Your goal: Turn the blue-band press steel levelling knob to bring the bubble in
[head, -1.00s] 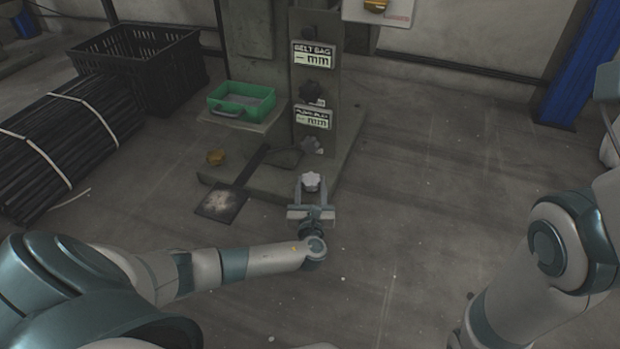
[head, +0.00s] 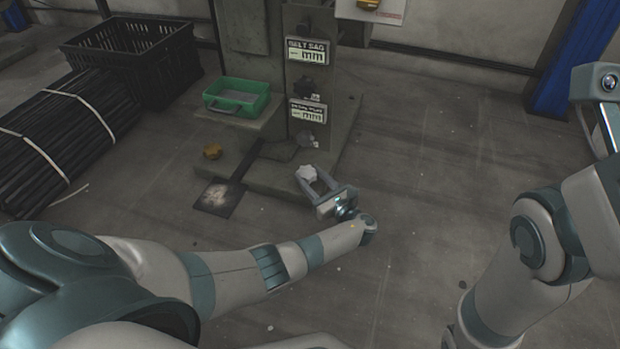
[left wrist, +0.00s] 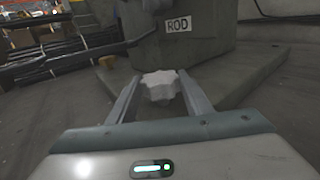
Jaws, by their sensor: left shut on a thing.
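A pale steel star-shaped knob (head: 307,174) sits low at the front of the press base (head: 345,163). My left gripper (head: 313,181) is shut on it, with a finger on either side. In the left wrist view the knob (left wrist: 159,86) shows between the two fingers (left wrist: 158,95). No blue band and no bubble can be made out in either view. My right arm (head: 545,245) stands at the right; its gripper cannot be made out.
Dark knobs and two labelled plates (head: 307,51) line the press column. A black crate (head: 135,52) and bundled rods (head: 60,135) lie left. The floor at right is clear.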

